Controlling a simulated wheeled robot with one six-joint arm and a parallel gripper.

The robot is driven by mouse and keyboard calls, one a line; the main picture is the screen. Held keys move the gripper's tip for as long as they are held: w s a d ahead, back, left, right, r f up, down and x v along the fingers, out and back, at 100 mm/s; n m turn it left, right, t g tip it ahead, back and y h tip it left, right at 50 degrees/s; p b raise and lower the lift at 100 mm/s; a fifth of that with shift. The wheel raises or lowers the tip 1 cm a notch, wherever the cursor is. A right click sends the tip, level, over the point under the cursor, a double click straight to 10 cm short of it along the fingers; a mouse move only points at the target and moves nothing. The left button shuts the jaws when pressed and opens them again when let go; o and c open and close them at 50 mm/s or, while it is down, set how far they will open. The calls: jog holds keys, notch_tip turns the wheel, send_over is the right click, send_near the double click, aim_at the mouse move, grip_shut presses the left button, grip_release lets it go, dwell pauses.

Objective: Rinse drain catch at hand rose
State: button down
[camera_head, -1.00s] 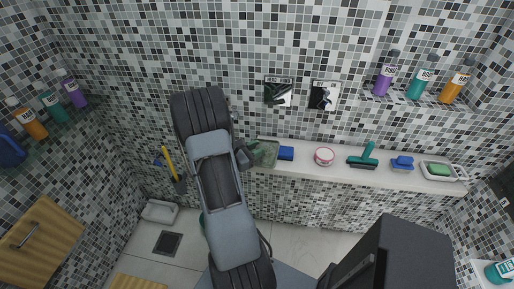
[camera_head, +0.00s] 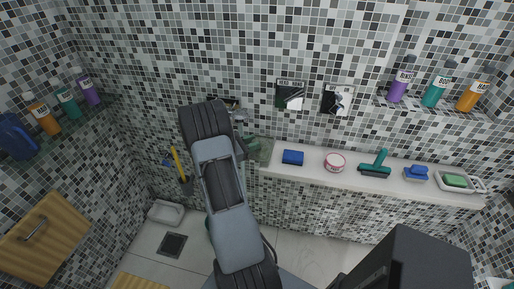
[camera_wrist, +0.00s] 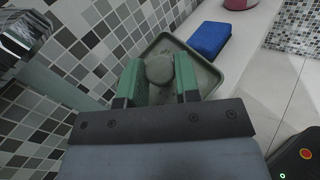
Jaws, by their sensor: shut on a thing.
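My gripper (camera_wrist: 159,80) shows in the wrist view with its two green fingers closed on a round grey-green piece (camera_wrist: 159,68), which looks like the drain catch. Its underside is hidden by the fingers and the gripper body. Behind and around it in that view is a shallow grey-green tray (camera_wrist: 208,79); I cannot tell whether the piece touches it. A chrome fitting (camera_wrist: 24,32) is at the upper left of the wrist view; I cannot tell whether it is the hand rose. In the head view my arm hides most of the gripper.
The ledge also holds a blue sponge (camera_head: 292,157), a pink-and-white tub (camera_head: 334,161), a teal squeegee (camera_head: 375,165), a blue brush (camera_head: 416,173) and a soap dish (camera_head: 484,185). Tiled wall rises close behind. Bottles stand on a shelf at upper right.

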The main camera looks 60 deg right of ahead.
jog(key=shift+w+d+f+b, duration=0.15)
jog(key=shift+w+d+b, duration=0.15)
jog(key=shift+w, duration=0.5)
jog(key=shift+w+d+f+b, duration=0.2)
jog(key=shift+w+d+b, duration=0.15)
jog(key=shift+w, duration=0.4)
jog(key=shift+w+d+f+b, duration=0.15)
jog(key=shift+w+d+b, duration=0.15)
jog(key=shift+w, duration=0.5)
